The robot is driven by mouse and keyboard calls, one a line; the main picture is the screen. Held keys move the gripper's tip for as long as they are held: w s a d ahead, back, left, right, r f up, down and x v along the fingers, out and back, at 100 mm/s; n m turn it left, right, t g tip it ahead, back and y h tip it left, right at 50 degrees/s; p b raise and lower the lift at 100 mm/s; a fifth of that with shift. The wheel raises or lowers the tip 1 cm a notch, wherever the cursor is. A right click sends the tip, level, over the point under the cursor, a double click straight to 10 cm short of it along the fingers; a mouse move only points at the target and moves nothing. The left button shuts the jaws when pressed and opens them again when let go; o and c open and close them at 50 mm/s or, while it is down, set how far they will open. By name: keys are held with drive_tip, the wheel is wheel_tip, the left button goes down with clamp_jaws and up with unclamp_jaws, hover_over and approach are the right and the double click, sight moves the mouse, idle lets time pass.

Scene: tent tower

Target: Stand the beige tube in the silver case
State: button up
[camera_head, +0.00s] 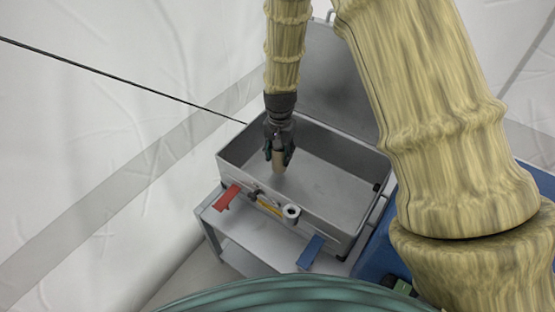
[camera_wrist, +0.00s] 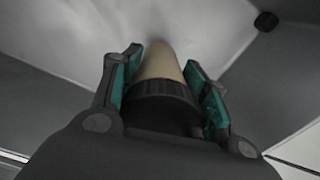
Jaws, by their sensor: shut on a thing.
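The beige tube (camera_head: 278,161) is between the fingers of my gripper (camera_head: 279,150), which is shut on it. In the head view the tube hangs roughly upright over the inside of the open silver case (camera_head: 335,186), toward its left end. In the wrist view my gripper (camera_wrist: 165,95) has its green pads on both sides of the tube (camera_wrist: 161,62), gripping near its dark ribbed collar. The tube points toward the pale case floor. I cannot tell whether its lower end touches the floor.
The case stands on a grey table (camera_head: 222,219) with its lid (camera_head: 325,75) raised at the back. A red item (camera_head: 227,197), a white ring-shaped item (camera_head: 291,213) and a blue item (camera_head: 311,250) lie along the front. The case interior looks mostly empty.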

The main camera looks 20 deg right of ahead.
sight(278, 159)
drive_tip(key=shift+w+a+f, duration=0.1)
drive_tip(key=shift+w, duration=0.35)
drive_tip(key=shift+f+b, duration=0.35)
drive_tip(key=shift+f, duration=1.4)
drive_tip(key=o, duration=1.1)
wheel_tip(278, 159, up, 12)
drive_tip(key=shift+r+p, duration=0.1)
drive_tip(key=shift+p, duration=0.8)
